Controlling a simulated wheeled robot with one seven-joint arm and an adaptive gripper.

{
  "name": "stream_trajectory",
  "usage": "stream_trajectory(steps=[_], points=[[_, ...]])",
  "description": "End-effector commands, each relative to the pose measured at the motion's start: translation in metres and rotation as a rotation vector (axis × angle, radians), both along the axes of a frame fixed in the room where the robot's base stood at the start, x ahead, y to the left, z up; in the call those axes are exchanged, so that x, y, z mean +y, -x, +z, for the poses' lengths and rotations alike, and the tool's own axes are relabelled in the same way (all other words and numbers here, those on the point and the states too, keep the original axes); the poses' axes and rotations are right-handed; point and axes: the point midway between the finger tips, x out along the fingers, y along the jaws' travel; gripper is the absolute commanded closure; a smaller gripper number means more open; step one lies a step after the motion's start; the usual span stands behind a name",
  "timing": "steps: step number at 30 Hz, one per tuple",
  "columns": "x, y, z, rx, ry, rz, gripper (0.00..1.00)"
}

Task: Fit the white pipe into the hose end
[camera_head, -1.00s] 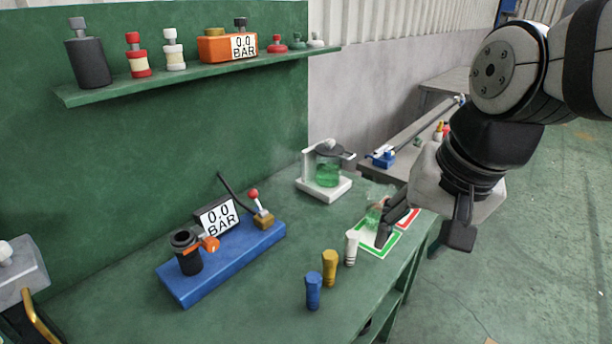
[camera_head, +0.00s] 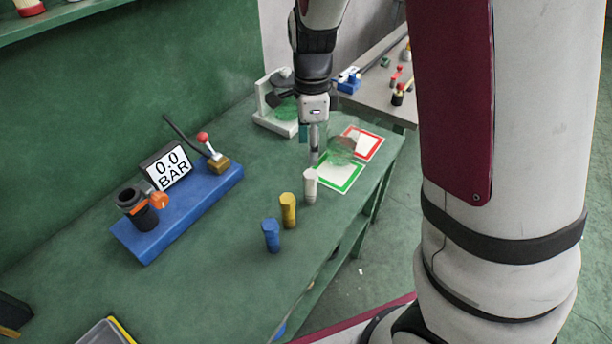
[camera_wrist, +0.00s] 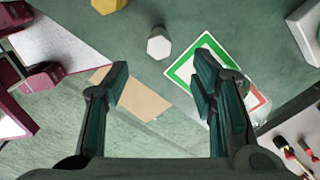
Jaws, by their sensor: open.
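The white pipe (camera_head: 310,186) stands upright near the table's front edge. It also shows in the wrist view (camera_wrist: 158,44), ahead of my fingertips and roughly midway between them. My gripper (camera_head: 314,158) points down over the table, its fingertips close to the pipe in the picture. In the wrist view my gripper (camera_wrist: 160,75) has its fingers wide apart with nothing between them. The black upright socket (camera_head: 129,202) with an orange clamp, on the blue base, looks like the hose end. It is well to the left of my gripper.
A yellow pipe (camera_head: 288,209) and a blue pipe (camera_head: 271,235) stand left of the white one. A gauge reading 0.0 BAR (camera_head: 167,169) is on the blue base (camera_head: 190,215). Green-framed (camera_head: 340,182) and red-framed (camera_head: 368,144) cards lie to the right. A white stand (camera_head: 270,118) is behind.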

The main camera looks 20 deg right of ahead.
Motion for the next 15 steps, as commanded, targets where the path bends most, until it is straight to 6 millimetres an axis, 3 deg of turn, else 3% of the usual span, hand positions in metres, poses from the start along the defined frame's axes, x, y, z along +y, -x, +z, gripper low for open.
stream_trajectory(steps=[9,15], points=[[-0.001,0.001,-0.059,0.004,0.000,0.000,0.48],[0.000,0.001,-0.073,0.002,0.000,0.002,0.48]])
